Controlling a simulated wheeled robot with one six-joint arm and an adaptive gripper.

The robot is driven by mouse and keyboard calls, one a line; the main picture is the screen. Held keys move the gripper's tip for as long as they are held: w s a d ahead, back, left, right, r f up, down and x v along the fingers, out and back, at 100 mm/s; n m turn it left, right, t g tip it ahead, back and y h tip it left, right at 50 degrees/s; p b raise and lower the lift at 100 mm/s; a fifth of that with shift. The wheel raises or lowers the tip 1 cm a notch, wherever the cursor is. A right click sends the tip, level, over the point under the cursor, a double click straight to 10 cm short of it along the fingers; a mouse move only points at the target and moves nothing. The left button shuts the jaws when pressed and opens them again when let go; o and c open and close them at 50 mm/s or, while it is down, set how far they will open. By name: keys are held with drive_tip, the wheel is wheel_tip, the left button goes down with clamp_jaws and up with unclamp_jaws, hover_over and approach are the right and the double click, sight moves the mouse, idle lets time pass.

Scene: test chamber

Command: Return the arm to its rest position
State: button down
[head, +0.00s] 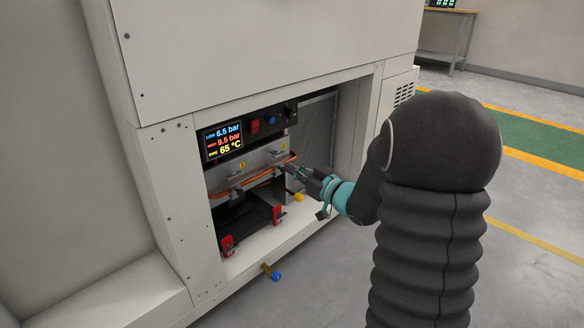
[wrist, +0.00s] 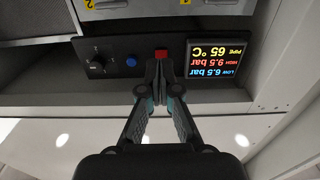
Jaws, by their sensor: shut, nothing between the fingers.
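My gripper (head: 290,169) reaches into the recess of a white cabinet in the head view, in front of the metal unit with the orange pipe. In the wrist view my gripper (wrist: 159,66) is shut with its fingertips together and nothing held. There its tips overlap the red switch (wrist: 161,54) on the black control panel; I cannot tell whether they touch it. My black-sleeved arm covers the right middle of the head view.
A blue button (wrist: 131,61) and black knob (wrist: 97,66) share the panel. Red clamps (head: 277,214), a yellow knob (head: 298,197) and a blue-tipped lever (head: 275,276) sit lower. The cabinet's side walls frame the recess.

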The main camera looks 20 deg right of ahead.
drive_tip(key=d+f+m+g+h, duration=0.3)
drive_tip(key=d+f+h, duration=0.45)
drive_tip(key=f, duration=0.25)
drive_tip(key=s+d+m+g+h+p, duration=0.15)
drive_tip(key=s+d+g+h, duration=0.3)
drive_tip(key=s, duration=0.45)
drive_tip(key=s+a+r+g+y+p, duration=0.1)
drive_tip(key=s+a+r+p, duration=0.1)
drive_tip(key=s+a+r, duration=0.3)
drive_tip(key=s+a+r+y+p, duration=0.1)
drive_tip(key=s+a+r, duration=0.5)
drive_tip(key=s, duration=0.6)
drive_tip(key=s+a+r+m+g+y+p, duration=0.1)
drive_tip(key=s+a+r+p, duration=0.2)
drive_tip(key=s+a+r, duration=0.3)
drive_tip(key=s+r, duration=0.1)
drive_tip(key=s, duration=0.1)
drive_tip(key=shift+s+r+g+y, duration=0.3)
drive_tip(key=shift+r+g, duration=0.05)
